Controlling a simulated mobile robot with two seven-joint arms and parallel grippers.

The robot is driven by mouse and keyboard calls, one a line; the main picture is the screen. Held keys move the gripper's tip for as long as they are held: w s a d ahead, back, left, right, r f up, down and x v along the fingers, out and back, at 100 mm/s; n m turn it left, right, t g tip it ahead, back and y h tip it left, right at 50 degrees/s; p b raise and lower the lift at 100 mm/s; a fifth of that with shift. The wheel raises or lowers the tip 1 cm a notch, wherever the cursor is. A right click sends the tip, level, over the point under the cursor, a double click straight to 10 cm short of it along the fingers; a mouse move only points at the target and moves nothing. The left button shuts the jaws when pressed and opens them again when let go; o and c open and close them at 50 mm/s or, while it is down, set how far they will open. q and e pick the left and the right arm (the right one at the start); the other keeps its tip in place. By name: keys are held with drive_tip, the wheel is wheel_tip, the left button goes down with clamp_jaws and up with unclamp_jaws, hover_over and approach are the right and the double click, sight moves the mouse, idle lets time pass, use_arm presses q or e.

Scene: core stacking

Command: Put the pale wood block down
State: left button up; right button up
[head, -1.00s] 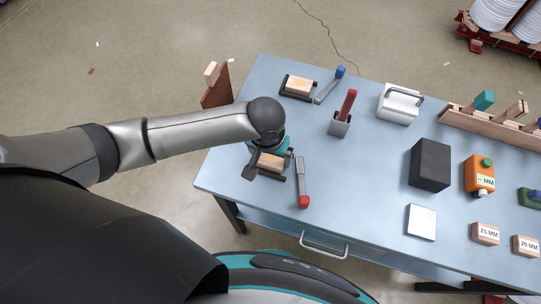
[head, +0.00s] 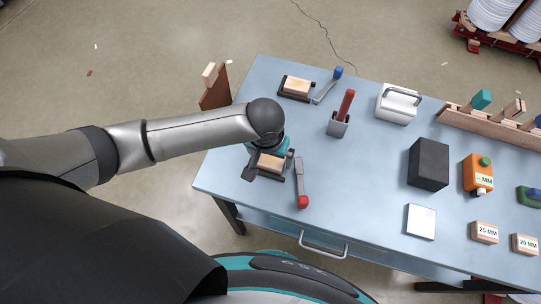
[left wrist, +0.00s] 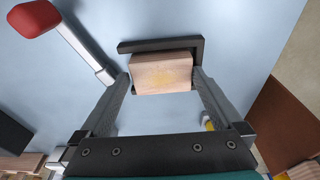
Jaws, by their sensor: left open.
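The pale wood block (head: 269,162) lies at the table's near left part. In the left wrist view the block (left wrist: 163,75) sits against a dark L-shaped bracket (left wrist: 160,45). My left gripper (head: 266,166) is low over it. The gripper's fingers (left wrist: 161,80) stand open on either side of the block, the right one very close to it; I cannot tell whether either touches. The wrist partly hides the block in the head view. My right gripper is not in view.
A red-ended grey lever (head: 301,183) lies just right of the gripper. Another wood block (head: 297,85) sits in a dark bracket at the back. A holder with a red handle (head: 346,104), a white box (head: 398,104) and a black block (head: 429,164) stand further right. Mid-table is clear.

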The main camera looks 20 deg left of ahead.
sight(267, 166)
use_arm(q)
wheel_tip(267, 166, up, 12)
drive_tip(key=s+p, duration=0.1)
drive_tip(key=p, duration=0.3)
drive_tip(key=shift+s+a+f, duration=0.2)
drive_tip(key=shift+s, duration=0.2)
